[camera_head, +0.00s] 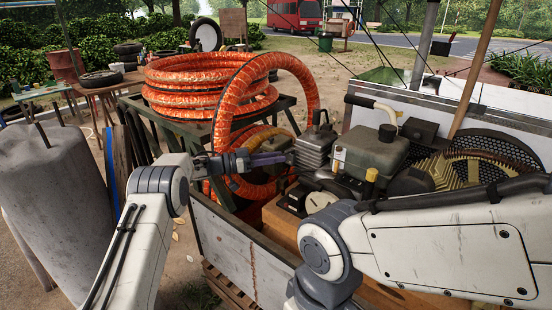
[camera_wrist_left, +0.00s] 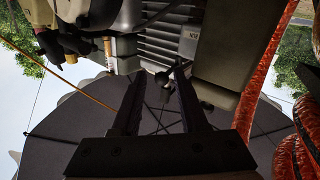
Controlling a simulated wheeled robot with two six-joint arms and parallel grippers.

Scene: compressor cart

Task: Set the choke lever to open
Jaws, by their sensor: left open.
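The compressor's engine, with a grey finned block (camera_head: 313,150) and a grey-green tank (camera_head: 370,150), sits on the cart. My left gripper (camera_head: 284,158) reaches in from the left, at the left side of the finned block. In the left wrist view its two dark fingers (camera_wrist_left: 160,76) are apart, pointing at the fins (camera_wrist_left: 165,40). A small dark lever-like part with a rounded end (camera_wrist_left: 163,80) shows between the fingertips; I cannot tell whether they touch it, or its setting. No choke markings are readable. My right arm crosses the lower right, its gripper out of frame.
A coiled orange hose (camera_head: 205,85) lies on a dark stand left of the engine, and one loop hangs close to my left gripper. A large grey cylinder (camera_head: 50,200) stands at the left. The cart's pale side panel (camera_head: 235,250) runs below the engine.

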